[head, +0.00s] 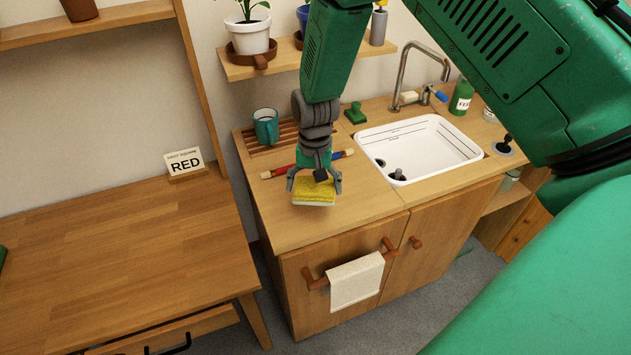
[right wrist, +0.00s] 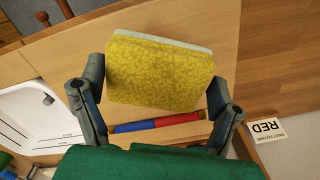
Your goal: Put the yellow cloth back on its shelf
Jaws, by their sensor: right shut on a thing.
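The yellow thing (head: 314,195) looks like a thick sponge-like pad with a pale layer, rather than a thin cloth. It is at the front of the wooden counter, left of the sink. My right gripper (head: 314,184) comes down from above and is shut on it, one finger at each side. The right wrist view shows its mottled yellow face (right wrist: 160,72) between the fingers. I cannot tell whether it touches the counter. A wall shelf (head: 262,70) with potted plants is behind the counter. My left gripper is not in view.
A red and blue rod (head: 285,172) lies just behind the gripper. A teal mug (head: 266,126) stands on a slatted rack. A white sink (head: 425,150) and tap (head: 405,75) are to the right. A pale towel (head: 356,281) hangs in front. A RED sign (head: 185,162) stands on the left table.

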